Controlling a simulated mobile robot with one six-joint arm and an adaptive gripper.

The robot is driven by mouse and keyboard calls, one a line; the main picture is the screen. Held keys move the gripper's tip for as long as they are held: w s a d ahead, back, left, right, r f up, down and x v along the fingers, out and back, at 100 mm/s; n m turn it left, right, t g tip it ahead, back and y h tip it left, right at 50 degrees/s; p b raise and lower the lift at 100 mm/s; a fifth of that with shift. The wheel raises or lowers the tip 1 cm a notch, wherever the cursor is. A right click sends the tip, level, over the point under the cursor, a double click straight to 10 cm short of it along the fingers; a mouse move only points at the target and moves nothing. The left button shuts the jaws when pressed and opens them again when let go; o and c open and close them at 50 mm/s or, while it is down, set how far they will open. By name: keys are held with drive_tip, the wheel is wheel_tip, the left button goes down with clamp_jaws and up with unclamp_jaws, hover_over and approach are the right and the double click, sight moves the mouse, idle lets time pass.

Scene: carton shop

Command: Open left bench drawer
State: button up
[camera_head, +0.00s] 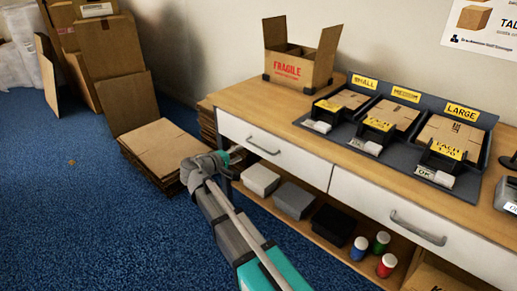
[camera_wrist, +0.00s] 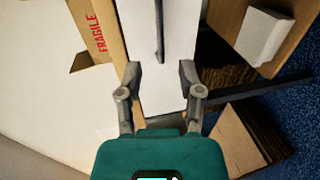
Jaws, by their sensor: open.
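The left bench drawer (camera_head: 300,158) has a white front and looks shut, flush with the bench. Its dark bar handle (camera_head: 263,146) sits near the middle of the front. My gripper (camera_head: 238,155) is at the drawer's left end, a little left of the handle. In the wrist view my gripper (camera_wrist: 160,72) is open and empty, its fingers on both sides of the white drawer front (camera_wrist: 140,40). The handle (camera_wrist: 159,30) lies ahead, in line with the gap between the fingers. I cannot tell whether the fingers touch the front.
The right drawer (camera_head: 365,205) is shut. Grey and black boxes, including a light one (camera_head: 261,179), and several coloured jars stand on the lower shelf. A FRAGILE carton (camera_head: 298,68) and a sorting tray stand on the bench top. Flat cardboard (camera_head: 160,148) is stacked left. Blue floor is free.

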sight(257, 146)
drive_tip(key=b+x, duration=0.1)
drive_tip(key=x, duration=0.9)
drive_tip(key=shift+b, duration=0.4)
drive_tip(key=shift+c, duration=0.2)
drive_tip(key=shift+s, duration=0.1)
clamp_jaws()
drive_tip(key=shift+d, duration=0.2)
drive_tip(key=shift+s+a, duration=0.1)
